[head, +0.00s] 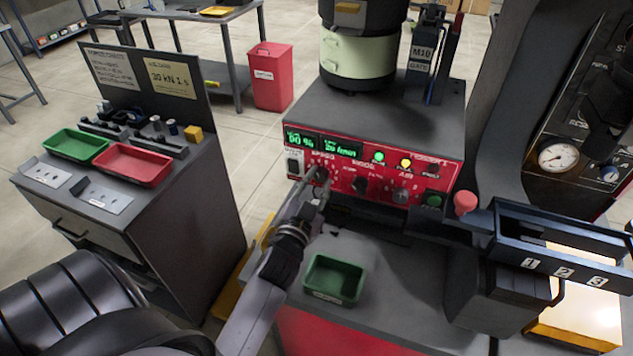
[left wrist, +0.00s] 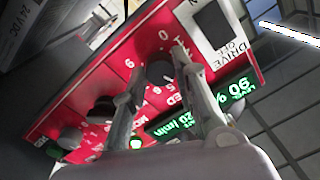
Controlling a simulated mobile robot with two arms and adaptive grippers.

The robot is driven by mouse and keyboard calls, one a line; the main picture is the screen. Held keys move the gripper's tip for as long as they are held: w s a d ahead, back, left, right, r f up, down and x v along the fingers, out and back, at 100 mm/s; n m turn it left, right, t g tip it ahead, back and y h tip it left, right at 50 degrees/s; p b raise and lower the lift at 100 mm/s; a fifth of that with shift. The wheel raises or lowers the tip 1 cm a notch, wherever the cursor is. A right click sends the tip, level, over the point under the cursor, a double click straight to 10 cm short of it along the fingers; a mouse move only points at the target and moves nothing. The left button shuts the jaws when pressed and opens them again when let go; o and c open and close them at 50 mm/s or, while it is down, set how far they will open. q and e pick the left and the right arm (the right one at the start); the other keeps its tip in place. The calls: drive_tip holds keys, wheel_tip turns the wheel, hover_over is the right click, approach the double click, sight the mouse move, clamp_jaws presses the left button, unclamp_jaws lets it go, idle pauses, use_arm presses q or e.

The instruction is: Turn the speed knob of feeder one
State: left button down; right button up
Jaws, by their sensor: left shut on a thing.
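The speed knob (head: 321,174) is the leftmost dark round knob on the red front panel (head: 345,180) of the feeder, beside the white drive switch (head: 294,164). In the left wrist view the knob (left wrist: 159,73) sits between my two fingertips, with printed scale numbers around it. My left gripper (head: 312,186) reaches up to the panel and is shut on the knob, one finger on each side. In the left wrist view the gripper (left wrist: 157,70) covers part of the panel print. The knob's pointer is not clear. My right gripper is not in view.
More knobs (head: 360,185) and lit green and yellow lamps (head: 405,163) line the panel to the right. Green displays (head: 320,143) glow above. A green tray (head: 334,279) lies below, and a red mushroom button (head: 465,203) stands at the right.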

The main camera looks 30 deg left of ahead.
use_arm(q)
drive_tip(key=shift+r+m, duration=0.1)
drive_tip(key=shift+m, duration=0.3)
drive_tip(key=c, duration=1.3)
unclamp_jaws()
drive_tip(key=v, duration=0.7)
drive_tip(key=shift+s, duration=0.25)
drive_tip(key=shift+s+d+f, duration=0.1)
drive_tip(key=shift+d+f, duration=0.05)
drive_tip(key=shift+f, duration=0.05)
